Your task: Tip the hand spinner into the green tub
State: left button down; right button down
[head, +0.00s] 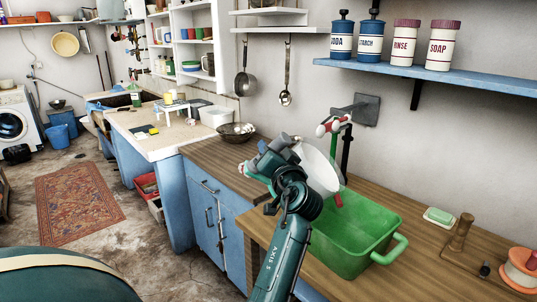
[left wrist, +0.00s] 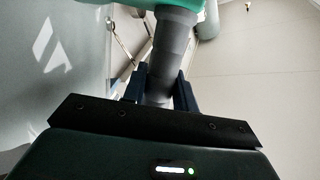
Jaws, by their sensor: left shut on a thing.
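The green tub (head: 352,242) stands on the wooden counter, its open top up. A white round part, which I take to be the hand spinner (head: 318,168), is tilted above the tub's far-left end. My left arm reaches up from the bottom of the head view, and its gripper (head: 283,148) is beside the white part, largely hidden by the wrist. My right gripper is not in view.
A green soap dish (head: 439,217), a wooden peg (head: 461,232) and an orange-and-white spool (head: 521,268) are on the counter right of the tub. A red-and-white fitting (head: 334,124) is behind the spinner. A blue shelf (head: 440,77) with canisters is above.

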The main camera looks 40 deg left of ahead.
aim_at(282, 145)
pick_arm(q)
jog(key=shift+w+d+r+m+t+y, duration=0.15)
jog(key=shift+w+d+r+m+t, duration=0.15)
jog(key=shift+d+r, duration=0.3)
jog(key=shift+w+d+r+m+t+y, duration=0.1)
jog(key=shift+d+r+m+t+y, duration=0.1)
jog(key=shift+d+r+m, duration=0.4)
jog(key=shift+a+r, duration=0.15)
jog(key=shift+a, duration=0.1)
jog(key=shift+d+r, duration=0.1)
jog(key=shift+w+d+r+m+t, duration=0.3)
jog(key=shift+d+r+m, duration=0.15)
jog(key=shift+d+r, duration=0.15)
jog(key=shift+w+d+r+m+t, duration=0.2)
jog(key=shift+d+r+m+t, duration=0.1)
jog(key=shift+d+r+m, duration=0.3)
jog(key=shift+d+y, duration=0.1)
jog(key=shift+y, duration=0.15)
jog(key=shift+w+d+r+m+t+b, duration=0.15)
jog(key=shift+w+d+r+m+t, duration=0.1)
jog(key=shift+d+m, duration=0.15)
jog(key=shift+w+d+r+m+t+b, duration=0.2)
jog(key=shift+d+m, duration=0.1)
jog(key=shift+d, duration=0.2)
jog(key=shift+w+d+r+m+t+b, duration=0.15)
jog(key=shift+d+r+m, duration=0.1)
jog(key=shift+d+m, duration=0.15)
jog(key=shift+d, duration=0.1)
dwell(0.3)
